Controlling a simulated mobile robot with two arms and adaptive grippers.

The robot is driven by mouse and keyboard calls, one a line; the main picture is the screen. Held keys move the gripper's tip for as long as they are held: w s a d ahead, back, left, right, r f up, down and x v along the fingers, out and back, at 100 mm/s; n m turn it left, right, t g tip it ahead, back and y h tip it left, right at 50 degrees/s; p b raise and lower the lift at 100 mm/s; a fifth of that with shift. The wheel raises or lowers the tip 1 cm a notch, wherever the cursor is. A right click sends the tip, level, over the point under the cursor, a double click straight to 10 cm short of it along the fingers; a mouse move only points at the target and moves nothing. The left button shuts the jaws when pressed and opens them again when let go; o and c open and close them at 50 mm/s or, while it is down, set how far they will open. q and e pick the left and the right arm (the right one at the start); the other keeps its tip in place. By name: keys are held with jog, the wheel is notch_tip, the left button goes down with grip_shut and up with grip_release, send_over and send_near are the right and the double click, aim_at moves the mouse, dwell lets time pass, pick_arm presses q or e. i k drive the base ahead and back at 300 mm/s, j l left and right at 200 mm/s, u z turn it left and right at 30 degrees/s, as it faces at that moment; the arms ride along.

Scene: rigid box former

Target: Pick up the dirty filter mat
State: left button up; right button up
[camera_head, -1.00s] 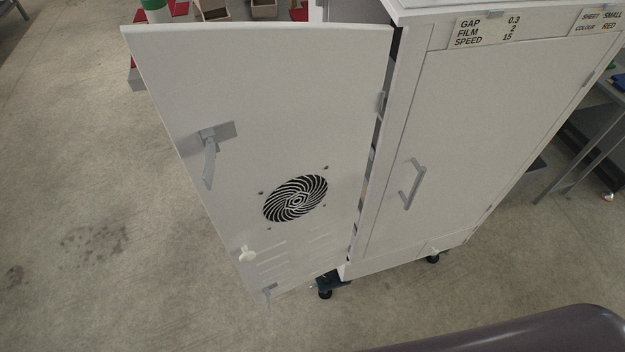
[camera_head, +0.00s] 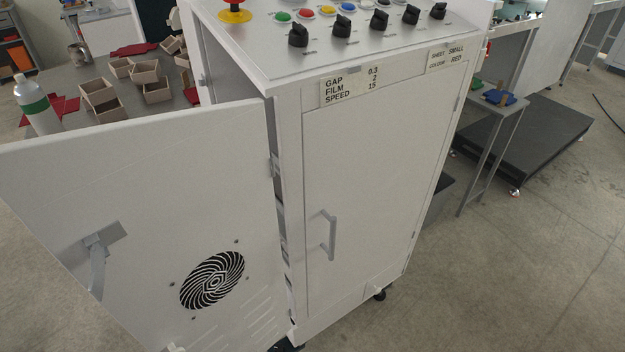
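No filter mat can be made out in the head view. A white machine cabinet (camera_head: 365,190) stands in the middle on castors. Its white side door (camera_head: 140,190) stands swung open toward the left. The door carries a round black-and-white fan grille (camera_head: 212,279) and a grey lever latch (camera_head: 98,262). The cabinet's inside is mostly hidden behind the open door. Neither of my grippers is in view.
The control panel (camera_head: 340,35) on top has knobs, buttons and a red emergency stop (camera_head: 235,12). A table with open boxes (camera_head: 145,72) and a bottle (camera_head: 36,104) is at the back left. A dark platform (camera_head: 530,140) lies right. Floor (camera_head: 490,290) is clear at lower right.

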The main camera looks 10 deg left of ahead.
aim_at(277, 185)
jog(key=j+z, duration=0.5)
jog(key=j, duration=1.35)
